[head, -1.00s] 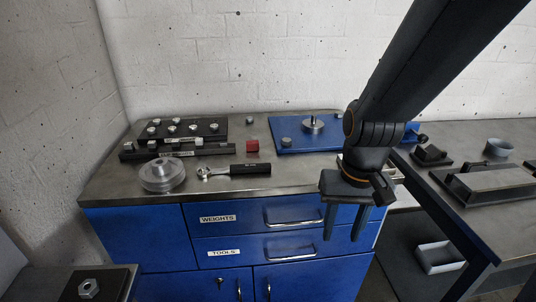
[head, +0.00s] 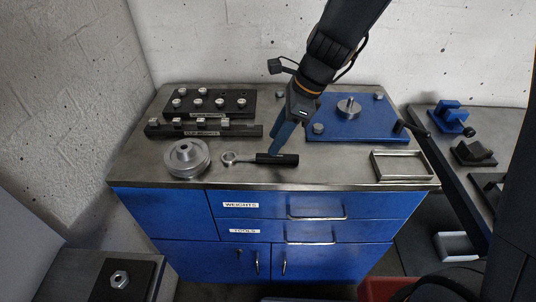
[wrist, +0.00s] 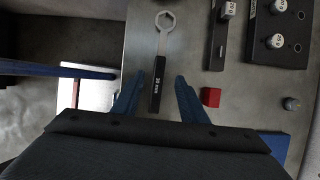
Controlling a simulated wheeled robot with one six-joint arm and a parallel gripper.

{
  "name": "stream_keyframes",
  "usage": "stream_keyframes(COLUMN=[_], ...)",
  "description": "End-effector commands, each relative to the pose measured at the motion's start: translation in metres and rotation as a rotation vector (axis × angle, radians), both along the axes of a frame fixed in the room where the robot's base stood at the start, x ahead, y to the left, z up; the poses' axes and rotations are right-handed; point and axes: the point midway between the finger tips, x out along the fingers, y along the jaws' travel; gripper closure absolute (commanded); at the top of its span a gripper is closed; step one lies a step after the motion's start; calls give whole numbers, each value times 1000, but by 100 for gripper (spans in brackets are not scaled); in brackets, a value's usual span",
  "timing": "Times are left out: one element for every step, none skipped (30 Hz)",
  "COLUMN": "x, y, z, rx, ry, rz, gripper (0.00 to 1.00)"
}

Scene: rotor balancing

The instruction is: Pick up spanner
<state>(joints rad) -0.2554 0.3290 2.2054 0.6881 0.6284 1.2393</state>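The spanner (head: 262,158) lies flat on the metal bench top, with a ring-shaped silver head to the left and a black handle to the right. In the wrist view the spanner (wrist: 158,75) points away from me, and its handle is marked 20 mm. My gripper (head: 279,146) is over the handle in the head view, its blue fingers pointing down. In the wrist view my gripper (wrist: 157,78) has its fingers spread on either side of the handle, with a gap on both sides. The height above the handle is hard to tell.
A silver pulley-like rotor (head: 187,158) stands left of the spanner. Black weight racks (head: 212,104) are behind it. A blue plate (head: 350,125) with a spindle and an open metal tray (head: 402,165) are to the right. A red block (wrist: 211,97) lies near the fingers.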

Motion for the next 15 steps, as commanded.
stream_keyframes(x=[0,-1,-1,-2,-2,-3,-3,-3,-3,-3,-3,-3,-3,-3,-3], y=[0,1,2,2,3,5,6,6,9,11,12,13,14,15,15], z=[-4,-7,-11,-14,-18,-24,-28,-32,-37,-40,-43,-46,-47,-49,-50], rx=[-1,-1,-1,-2,-2,-1,-2,-2,-2,-1,-1,-2,-2,-1,-1], ry=[2,2,3,3,4,4,3,3,3,3,1,1,0,-1,-1], rz=[-1,-2,-2,-1,-2,0,-1,-1,1,1,2,2,2,2,3], gripper=[61,61,61,61,61,61,61,61,61,61,61,61,61,61,61])
